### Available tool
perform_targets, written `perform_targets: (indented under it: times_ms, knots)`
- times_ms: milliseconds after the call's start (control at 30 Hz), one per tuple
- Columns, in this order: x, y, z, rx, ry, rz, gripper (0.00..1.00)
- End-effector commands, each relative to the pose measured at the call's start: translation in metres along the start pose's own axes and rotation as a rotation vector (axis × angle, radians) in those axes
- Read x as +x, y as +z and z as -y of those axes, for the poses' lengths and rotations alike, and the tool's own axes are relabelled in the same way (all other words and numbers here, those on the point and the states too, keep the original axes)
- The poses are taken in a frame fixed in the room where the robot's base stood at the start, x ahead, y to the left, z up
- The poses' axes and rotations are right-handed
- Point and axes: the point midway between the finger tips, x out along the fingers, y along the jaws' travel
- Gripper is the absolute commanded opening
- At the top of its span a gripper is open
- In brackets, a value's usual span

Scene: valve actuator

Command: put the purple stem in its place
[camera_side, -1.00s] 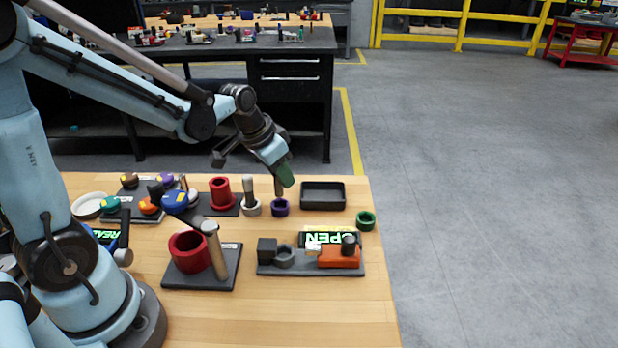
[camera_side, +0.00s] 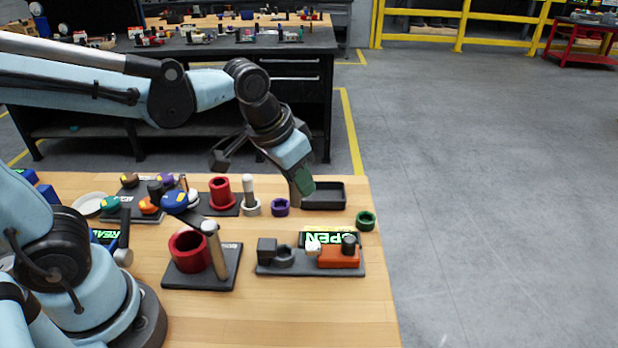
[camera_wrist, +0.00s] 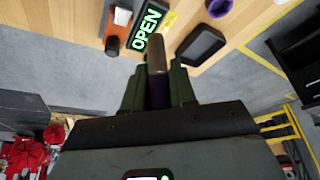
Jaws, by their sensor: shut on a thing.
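The black tray (camera_side: 324,207) is at the right back. A green ring (camera_side: 365,220) lies near the right edge. In front are a plate with an orange block (camera_side: 339,258) and OPEN sign, and a plate with a red ring (camera_side: 187,252) and a tan post. Several coloured parts crowd the left.

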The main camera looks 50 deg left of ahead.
Motion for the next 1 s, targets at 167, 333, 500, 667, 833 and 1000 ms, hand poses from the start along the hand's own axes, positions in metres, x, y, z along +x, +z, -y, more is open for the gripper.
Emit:
perform_targets:
  times_ms: [167,333,500,667,833,1000]
  knots:
    - [0.0,0.0,0.0,0.002,0.001,0.0,0.0]
    - [0.0,0.007,-0.002,0.074,0.029,0.009,0.0]
    - [-0.002,0.024,-0.007,0.244,0.099,0.018,0.0]
    - [-0.003,0.036,-0.014,0.388,0.161,0.009,0.0]
    - [-0.004,0.042,-0.017,0.466,0.194,0.001,0.0]
    - [-0.004,0.043,-0.018,0.478,0.198,-0.001,0.0]
